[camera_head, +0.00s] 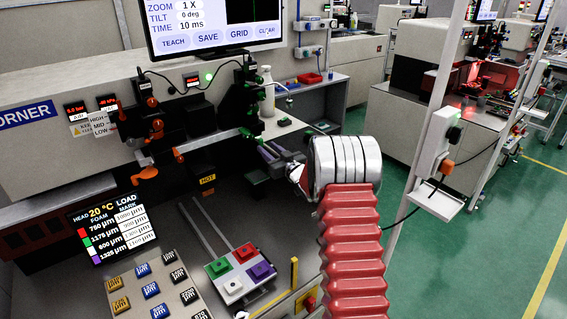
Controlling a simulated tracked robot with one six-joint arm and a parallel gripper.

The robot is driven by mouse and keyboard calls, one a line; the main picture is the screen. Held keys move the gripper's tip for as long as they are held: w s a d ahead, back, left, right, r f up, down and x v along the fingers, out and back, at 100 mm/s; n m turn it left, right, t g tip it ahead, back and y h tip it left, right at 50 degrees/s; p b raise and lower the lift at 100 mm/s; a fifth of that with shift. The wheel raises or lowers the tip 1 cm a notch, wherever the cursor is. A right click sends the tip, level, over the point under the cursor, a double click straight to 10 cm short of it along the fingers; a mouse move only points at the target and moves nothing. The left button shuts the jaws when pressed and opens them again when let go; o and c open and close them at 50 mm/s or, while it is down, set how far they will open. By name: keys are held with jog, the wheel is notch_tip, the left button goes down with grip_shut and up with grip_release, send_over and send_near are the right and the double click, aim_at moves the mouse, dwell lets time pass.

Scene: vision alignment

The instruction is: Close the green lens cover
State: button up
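My gripper (267,153) reaches left from the silver wrist of my red arm, close to the dark fittings on the front of the machine. Its fingers are small and dark here, and I cannot tell whether they are apart or hold anything. No lens cover can be made out for certain. A small dark-green part (249,133) shows on the fittings just above and left of my gripper; I cannot tell whether it is the green lens cover, or open or shut. A green block (218,267) sits on a light tray (247,291) below, well apart from my gripper.
Red (245,252), purple (262,270) and white (232,287) blocks share the tray. A button panel (158,287) and a small display (112,219) stand at the lower left. A monitor (215,25) hangs above. A white bottle (267,92) stands behind my gripper. A pale post (425,140) rises on the right.

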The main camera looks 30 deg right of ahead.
jog(key=s+d, duration=0.1)
jog(key=s, duration=1)
dwell(0.3)
jog(key=s+a+r+m+g+h, duration=0.2)
jog(key=s+a+r+g+h, duration=0.3)
jog(key=s+a+r, duration=0.5)
jog(key=s+a+g+y, duration=0.1)
jog(key=s+a, duration=0.4)
jog(key=s, duration=0.5)
jog(key=s+a+f+g+y, duration=0.1)
jog(key=s+a+g, duration=0.3)
jog(key=s, duration=0.6)
jog(key=s+a+n+g+y, duration=0.1)
jog(key=s+a+g, duration=0.1)
jog(key=s+a, duration=0.4)
jog(key=s, duration=0.5)
jog(key=shift+f, duration=0.3)
